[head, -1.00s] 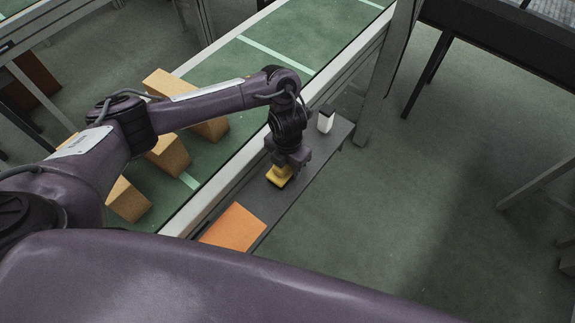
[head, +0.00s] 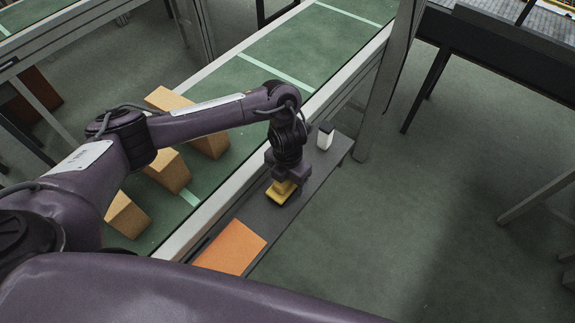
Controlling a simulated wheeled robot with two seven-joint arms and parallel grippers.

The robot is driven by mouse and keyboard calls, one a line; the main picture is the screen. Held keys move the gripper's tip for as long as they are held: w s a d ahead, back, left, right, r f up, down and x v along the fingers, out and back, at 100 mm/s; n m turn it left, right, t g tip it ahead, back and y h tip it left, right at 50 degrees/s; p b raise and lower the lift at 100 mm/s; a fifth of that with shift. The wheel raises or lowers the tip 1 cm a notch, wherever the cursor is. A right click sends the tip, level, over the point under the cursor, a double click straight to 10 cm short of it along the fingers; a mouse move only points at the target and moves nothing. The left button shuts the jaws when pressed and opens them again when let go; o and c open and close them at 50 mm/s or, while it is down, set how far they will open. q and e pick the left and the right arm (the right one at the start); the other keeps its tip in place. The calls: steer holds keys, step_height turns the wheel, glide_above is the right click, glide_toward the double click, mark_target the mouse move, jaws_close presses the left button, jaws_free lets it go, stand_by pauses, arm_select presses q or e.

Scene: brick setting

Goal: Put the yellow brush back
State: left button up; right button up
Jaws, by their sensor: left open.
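The yellow brush (head: 279,196) rests on a dark grey shelf (head: 262,212) beside the conveyor. Its dark underside is against the shelf, as far as I can see. My left gripper (head: 286,182) is right above the brush, pointing down, with its jaws open around or just over the brush's top. The fingertips are small and partly hidden, so I cannot tell whether they touch it. My right gripper is not in the picture.
An orange sheet or box (head: 229,247) lies at the near end of the shelf. A small white and black object (head: 325,137) stands at the far end. Several cardboard boxes (head: 168,170) sit on the green conveyor (head: 262,88). Open floor lies to the right.

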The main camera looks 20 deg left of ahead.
arm_select(q)
step_height(320, 180, up, 10)
steer(key=p, duration=0.2)
steer(key=shift+r+p, duration=0.1)
steer(key=shift+p, duration=0.25)
steer(key=shift+r, duration=0.5)
steer(key=shift+s, duration=0.1)
